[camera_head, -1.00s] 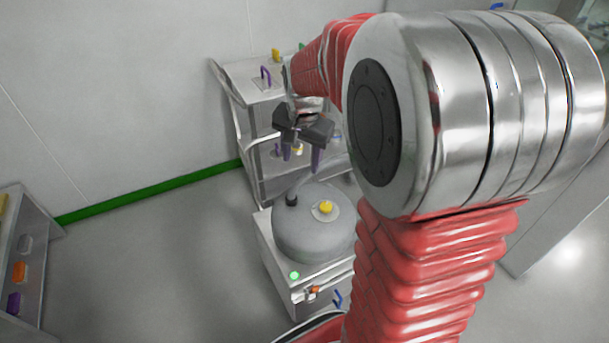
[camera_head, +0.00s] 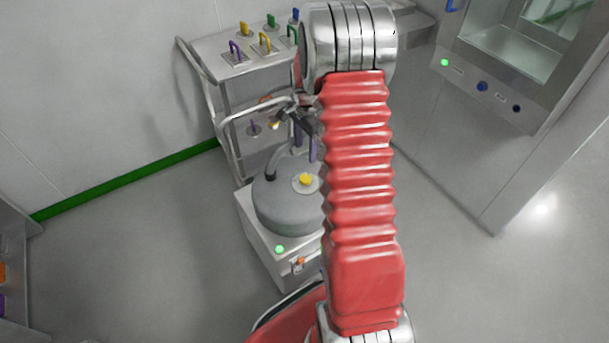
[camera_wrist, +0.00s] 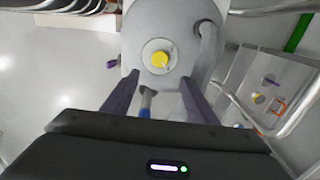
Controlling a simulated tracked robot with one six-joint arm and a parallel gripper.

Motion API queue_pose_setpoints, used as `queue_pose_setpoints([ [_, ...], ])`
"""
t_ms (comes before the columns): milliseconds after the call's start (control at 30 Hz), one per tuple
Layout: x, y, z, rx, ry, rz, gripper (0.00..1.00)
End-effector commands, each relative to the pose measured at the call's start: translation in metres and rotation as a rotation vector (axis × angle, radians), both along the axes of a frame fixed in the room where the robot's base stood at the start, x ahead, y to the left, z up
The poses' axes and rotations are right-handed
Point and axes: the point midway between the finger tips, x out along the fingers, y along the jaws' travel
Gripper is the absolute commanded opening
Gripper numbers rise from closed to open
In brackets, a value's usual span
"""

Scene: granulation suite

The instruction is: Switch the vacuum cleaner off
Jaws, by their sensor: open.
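The vacuum cleaner (camera_head: 279,211) has a round grey drum on a pale box base, with a yellow knob (camera_head: 306,180) on top and a dark hose connection. A green light (camera_head: 280,249) glows on the base, and a small orange control (camera_head: 299,262) is on its front. My arm hides the drum's right side. My gripper (camera_head: 305,150) is above and behind the drum, partly hidden by my arm. In the wrist view my gripper (camera_wrist: 159,78) is open and empty, its two purple fingers pointing towards the drum, with the yellow knob (camera_wrist: 160,60) beyond the tips. A blue part (camera_wrist: 145,112) shows between the fingers.
A metal cart (camera_head: 220,65) with several coloured handles stands behind the cleaner, with a bent rail. A steel cabinet (camera_head: 465,110) with a green light and blue knob is at right. Another unit (camera_head: 12,265) is at the left edge. Floor at left is clear.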

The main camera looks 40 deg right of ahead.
Motion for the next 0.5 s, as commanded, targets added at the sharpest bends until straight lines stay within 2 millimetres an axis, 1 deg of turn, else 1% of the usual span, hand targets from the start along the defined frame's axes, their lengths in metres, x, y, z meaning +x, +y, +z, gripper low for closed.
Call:
queue_pose_setpoints([
  [333, 0.0, 0.0, -0.001, 0.0, 0.001, 0.0, 0.53],
  [500, -0.001, 0.001, -0.011, 0.001, 0.003, 0.0, 0.53],
])
